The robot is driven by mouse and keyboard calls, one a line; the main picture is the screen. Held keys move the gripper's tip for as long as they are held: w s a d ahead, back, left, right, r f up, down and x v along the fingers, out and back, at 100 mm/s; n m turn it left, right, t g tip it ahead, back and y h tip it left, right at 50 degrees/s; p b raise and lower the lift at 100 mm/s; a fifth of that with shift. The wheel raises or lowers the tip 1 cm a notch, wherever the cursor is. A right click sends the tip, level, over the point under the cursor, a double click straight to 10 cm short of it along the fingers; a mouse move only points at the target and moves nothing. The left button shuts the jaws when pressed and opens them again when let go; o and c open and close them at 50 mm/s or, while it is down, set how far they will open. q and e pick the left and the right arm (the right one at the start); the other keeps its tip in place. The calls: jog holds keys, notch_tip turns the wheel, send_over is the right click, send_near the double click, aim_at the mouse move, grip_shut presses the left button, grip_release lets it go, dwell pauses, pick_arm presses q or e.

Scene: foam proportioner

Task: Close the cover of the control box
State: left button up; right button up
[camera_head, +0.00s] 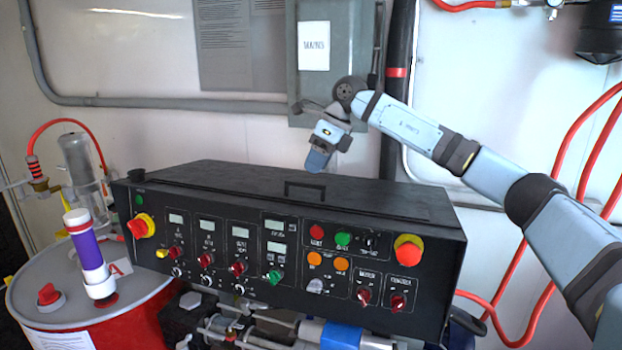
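The black control box (210,272) stands in the middle of the head view, its front panel full of knobs, buttons and small displays facing me. Its cover (225,178) lies across the top and looks flat or nearly flat; I cannot tell whether a small gap is left at the edge. A black bar handle (305,186) stands at the cover's front edge. My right gripper (317,160) points down just above and behind the handle and appears apart from it. Its fingers are seen edge-on, so their opening is unclear. My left gripper is out of view.
A grey wall cabinet (313,85) and a dark vertical pipe (398,90) are behind my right gripper. A red drum (130,318) with a purple-and-white cylinder (88,250) on it stands left of the box. Red hoses (568,155) hang at the right. Pipes run below the box.

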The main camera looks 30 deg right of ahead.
jog(key=b+v, duration=0.1)
jog(key=v, duration=0.9)
jog(key=shift+s+a+f, duration=0.1)
jog(key=shift+f, duration=0.1)
